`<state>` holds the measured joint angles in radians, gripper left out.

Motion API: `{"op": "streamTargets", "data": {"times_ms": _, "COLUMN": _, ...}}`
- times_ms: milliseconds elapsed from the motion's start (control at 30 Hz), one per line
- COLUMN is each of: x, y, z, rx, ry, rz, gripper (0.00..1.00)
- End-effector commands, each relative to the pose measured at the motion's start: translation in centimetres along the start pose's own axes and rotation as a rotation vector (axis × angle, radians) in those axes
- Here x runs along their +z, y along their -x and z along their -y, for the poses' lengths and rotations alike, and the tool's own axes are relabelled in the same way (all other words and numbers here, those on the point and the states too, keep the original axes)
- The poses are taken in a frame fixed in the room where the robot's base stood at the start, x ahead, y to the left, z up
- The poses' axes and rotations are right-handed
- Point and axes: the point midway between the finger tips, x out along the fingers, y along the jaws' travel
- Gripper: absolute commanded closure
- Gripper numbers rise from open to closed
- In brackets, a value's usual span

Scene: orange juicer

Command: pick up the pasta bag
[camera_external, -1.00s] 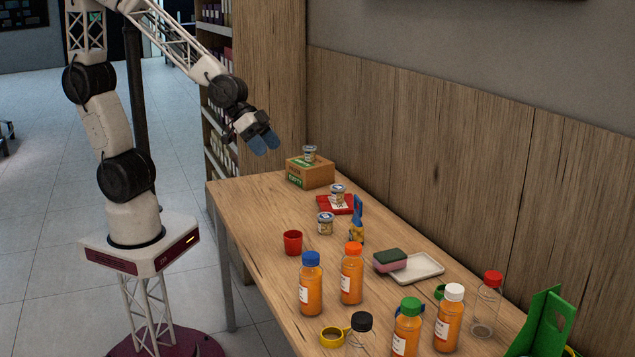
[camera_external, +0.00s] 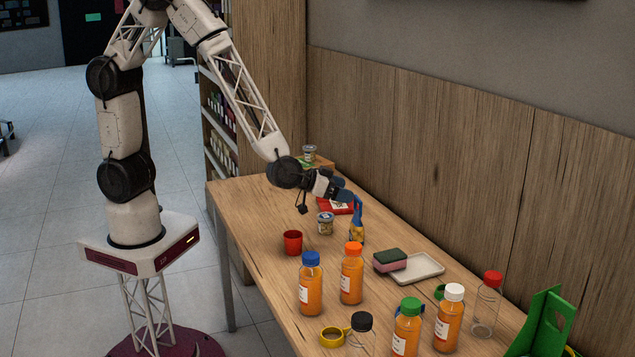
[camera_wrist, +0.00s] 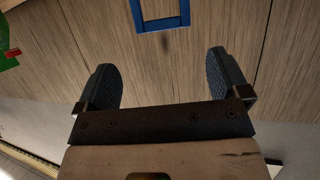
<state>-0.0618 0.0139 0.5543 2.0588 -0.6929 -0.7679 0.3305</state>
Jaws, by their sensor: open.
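A jar (camera_external: 325,224) and red cup (camera_external: 292,242) stand left of the bag. A red package (camera_external: 336,207) lies behind, partly hidden by my gripper. A sponge (camera_external: 390,260), white tray (camera_external: 424,268) and several bottles are nearer the camera. The wood-panelled wall (camera_external: 440,140) borders the table.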

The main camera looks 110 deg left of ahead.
Motion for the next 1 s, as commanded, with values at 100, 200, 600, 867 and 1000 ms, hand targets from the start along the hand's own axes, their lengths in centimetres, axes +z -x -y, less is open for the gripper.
{"op": "streamTargets", "data": {"times_ms": 100, "x": 0.5, "y": -0.7, "z": 0.3, "rx": -0.023, "ry": -0.002, "rz": -0.017, "gripper": 0.06}}
{"op": "streamTargets", "data": {"times_ms": 200, "x": 0.6, "y": -0.8, "z": 0.4, "rx": -0.030, "ry": -0.003, "rz": -0.023, "gripper": 0.06}}
{"op": "streamTargets", "data": {"times_ms": 600, "x": 0.9, "y": -0.9, "z": 0.4, "rx": -0.029, "ry": -0.003, "rz": -0.022, "gripper": 0.06}}
{"op": "streamTargets", "data": {"times_ms": 867, "x": 3.3, "y": -1.8, "z": 0.5, "rx": -0.029, "ry": -0.004, "rz": -0.019, "gripper": 0.06}}
{"op": "streamTargets", "data": {"times_ms": 1000, "x": 4.7, "y": -2.4, "z": 0.5, "rx": -0.029, "ry": -0.004, "rz": -0.020, "gripper": 0.06}}
